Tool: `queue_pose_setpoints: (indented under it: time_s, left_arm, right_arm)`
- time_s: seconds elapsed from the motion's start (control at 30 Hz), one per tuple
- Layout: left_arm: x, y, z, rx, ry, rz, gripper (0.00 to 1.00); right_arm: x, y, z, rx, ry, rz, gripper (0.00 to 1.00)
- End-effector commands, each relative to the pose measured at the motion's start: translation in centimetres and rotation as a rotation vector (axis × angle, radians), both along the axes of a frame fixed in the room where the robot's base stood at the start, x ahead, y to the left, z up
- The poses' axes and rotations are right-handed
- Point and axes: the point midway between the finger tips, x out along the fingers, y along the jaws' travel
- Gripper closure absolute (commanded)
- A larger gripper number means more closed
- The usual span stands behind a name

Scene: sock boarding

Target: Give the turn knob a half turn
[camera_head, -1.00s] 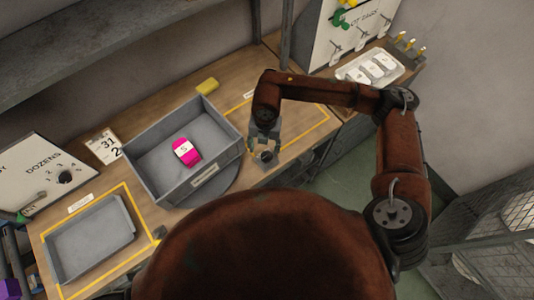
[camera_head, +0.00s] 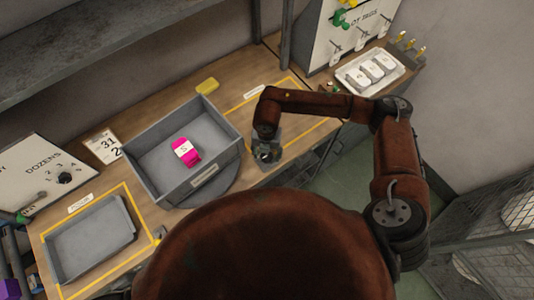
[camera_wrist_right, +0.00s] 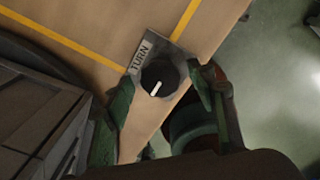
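The turn knob (camera_wrist_right: 151,72) is a round black knob with a white pointer line, on a grey plate marked TURN at the bench's front edge. In the right wrist view its pointer slants toward the lower left. My right gripper (camera_wrist_right: 160,78) is open, one green finger on each side of the knob; I cannot tell whether either finger touches it. In the head view the right gripper (camera_head: 265,146) is low over the knob's plate and largely hides it. My left gripper is not in view.
A grey bin (camera_head: 150,179) with a pink banded bundle (camera_head: 187,152) stands on a dark round turntable (camera_head: 222,187) left of the right gripper. An empty grey tray (camera_head: 92,243) lies further left. A yellow block (camera_head: 207,86) is behind the bin. The yellow-outlined area on the right is bare.

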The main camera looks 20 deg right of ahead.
Motion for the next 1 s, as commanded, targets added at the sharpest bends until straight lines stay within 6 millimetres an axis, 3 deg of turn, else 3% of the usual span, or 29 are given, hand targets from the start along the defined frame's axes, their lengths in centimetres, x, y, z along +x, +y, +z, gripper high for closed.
queue_pose_setpoints:
  time_s: [0.6,1.0]
  left_arm:
    - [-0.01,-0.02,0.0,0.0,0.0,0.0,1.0]
    - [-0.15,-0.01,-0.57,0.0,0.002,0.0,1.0]
  right_arm:
    - [0.0,0.02,0.04,0.0,0.001,0.0,0.91]
    - [0.0,0.01,-0.07,0.0,0.001,0.089,0.91]
